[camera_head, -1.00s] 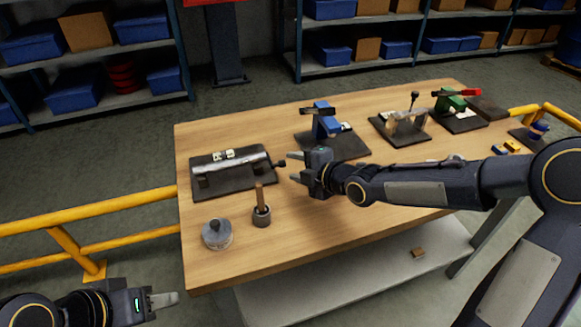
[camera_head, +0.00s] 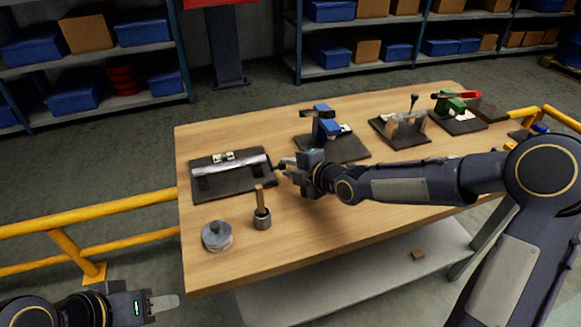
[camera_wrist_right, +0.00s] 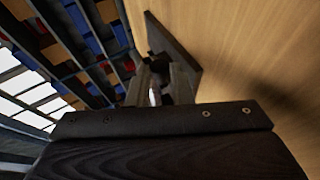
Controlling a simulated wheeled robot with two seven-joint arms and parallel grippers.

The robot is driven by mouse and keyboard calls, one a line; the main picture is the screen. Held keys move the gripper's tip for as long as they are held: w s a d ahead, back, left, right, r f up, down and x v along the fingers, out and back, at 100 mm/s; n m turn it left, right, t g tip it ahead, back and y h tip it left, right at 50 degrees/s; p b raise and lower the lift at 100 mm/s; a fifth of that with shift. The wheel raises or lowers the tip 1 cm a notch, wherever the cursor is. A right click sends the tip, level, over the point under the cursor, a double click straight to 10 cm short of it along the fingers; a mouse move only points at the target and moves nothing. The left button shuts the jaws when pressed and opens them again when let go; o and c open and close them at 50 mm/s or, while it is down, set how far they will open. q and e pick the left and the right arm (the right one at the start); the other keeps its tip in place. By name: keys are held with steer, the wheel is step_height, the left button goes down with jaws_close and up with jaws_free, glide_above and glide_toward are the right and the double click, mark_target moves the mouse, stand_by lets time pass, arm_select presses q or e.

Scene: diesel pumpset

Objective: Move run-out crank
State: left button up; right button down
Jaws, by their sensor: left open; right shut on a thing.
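A silver shaft (camera_head: 230,169) lies across a dark base plate (camera_head: 235,191) at the left of the bench, with a small white piece behind it. The run-out crank, as far as I can tell, is the small dark end piece (camera_head: 275,167) at the shaft's right end. My right gripper (camera_head: 283,168) is at that end piece and shut on it; the fingers largely hide it. In the right wrist view the fingers (camera_wrist_right: 158,90) close around something narrow with a dark plate beyond. My left gripper (camera_head: 165,303) is open and empty, off the bench at the lower left.
A pot with a wooden handle (camera_head: 262,216) and a round metal weight (camera_head: 216,236) stand in front of the shaft. A blue fixture (camera_head: 325,122), a lever fixture (camera_head: 405,125) and a green fixture (camera_head: 450,104) stand behind and right. Bare wood lies at the front.

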steer(key=shift+r, duration=0.2)
stand_by(0.3)
steer(key=shift+w+r+p, duration=0.1)
steer(key=shift+r+p, duration=0.1)
steer(key=shift+p, duration=0.5)
steer(key=shift+w+a+r+m+g+h+p, duration=0.1)
steer(key=shift+w+r+m+g+h+p, duration=0.3)
steer(key=shift+g+p, duration=1.15)
steer(key=shift+w+a+r+m+g+h+p, duration=0.15)
steer(key=shift+r+g+h+p, duration=0.4)
steer(key=shift+p, duration=2.05)
steer(key=shift+w+a+r+m+g+h+p, duration=0.1)
steer(key=shift+w+r+m+g+h+p, duration=0.2)
steer(key=shift+r+g+p, duration=1.15)
steer(key=shift+f+t+p, duration=0.45)
steer(key=shift+f+p, duration=0.2)
steer(key=shift+f, duration=0.15)
steer(key=c, duration=1.3)
jaws_free()
